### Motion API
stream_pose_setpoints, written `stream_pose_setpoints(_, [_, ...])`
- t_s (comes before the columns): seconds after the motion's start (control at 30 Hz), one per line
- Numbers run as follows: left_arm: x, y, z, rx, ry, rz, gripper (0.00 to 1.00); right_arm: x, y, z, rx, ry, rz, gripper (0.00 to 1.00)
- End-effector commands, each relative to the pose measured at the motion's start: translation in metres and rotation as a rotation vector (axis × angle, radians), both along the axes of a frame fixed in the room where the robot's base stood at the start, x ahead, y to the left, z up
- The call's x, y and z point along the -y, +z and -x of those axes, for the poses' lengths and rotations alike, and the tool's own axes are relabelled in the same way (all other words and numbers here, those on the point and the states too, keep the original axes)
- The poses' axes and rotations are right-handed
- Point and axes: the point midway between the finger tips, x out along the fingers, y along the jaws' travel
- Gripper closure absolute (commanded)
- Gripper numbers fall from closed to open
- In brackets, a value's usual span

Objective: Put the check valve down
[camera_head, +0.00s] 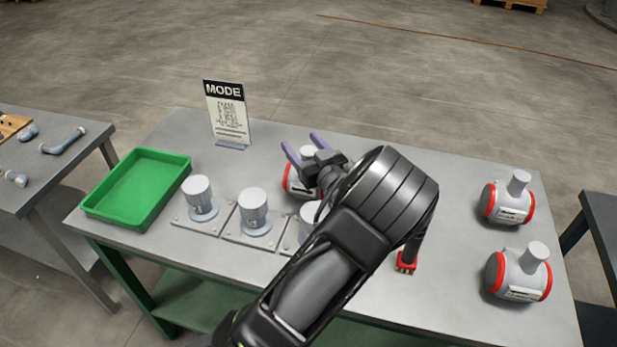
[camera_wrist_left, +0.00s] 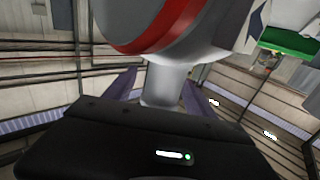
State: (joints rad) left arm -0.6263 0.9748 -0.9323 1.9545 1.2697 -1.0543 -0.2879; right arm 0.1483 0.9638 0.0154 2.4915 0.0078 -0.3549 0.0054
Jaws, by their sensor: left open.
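A check valve (camera_head: 291,184), a white body with a red ring and a grey neck, stands on the table behind the row of plates, partly hidden by my left gripper. My left gripper (camera_head: 305,146) is open at its neck, with purple fingers. In the left wrist view, the valve's neck (camera_wrist_left: 158,86) stands between the spread fingers, with a gap showing on the left side. The valve's body (camera_wrist_left: 175,25) fills the top of that view. Two similar valves stand at the table's right, one farther back (camera_head: 507,203) and one nearer (camera_head: 517,277). My right gripper is not in view.
A green tray (camera_head: 97,212) is at the table's left. Grey cylinders (camera_head: 198,189) (camera_head: 253,205) stand on flat plates, a third partly behind my arm. A MODE sign (camera_head: 227,108) stands at the back edge. A red-tipped item (camera_head: 405,264) is right of my arm. The right-centre table is clear.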

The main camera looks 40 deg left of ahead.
Motion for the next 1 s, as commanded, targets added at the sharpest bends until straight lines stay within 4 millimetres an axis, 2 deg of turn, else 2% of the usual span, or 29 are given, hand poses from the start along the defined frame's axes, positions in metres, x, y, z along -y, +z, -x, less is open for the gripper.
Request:
stream_pose_setpoints(0.5, [0.0005,-0.0002,0.0003,0.001,0.000,0.000,0.36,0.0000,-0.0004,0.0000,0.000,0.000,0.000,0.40])
stream_pose_setpoints(1.0, [0.0006,-0.0002,0.0003,0.000,0.000,0.000,0.77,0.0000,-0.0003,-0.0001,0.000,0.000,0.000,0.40])
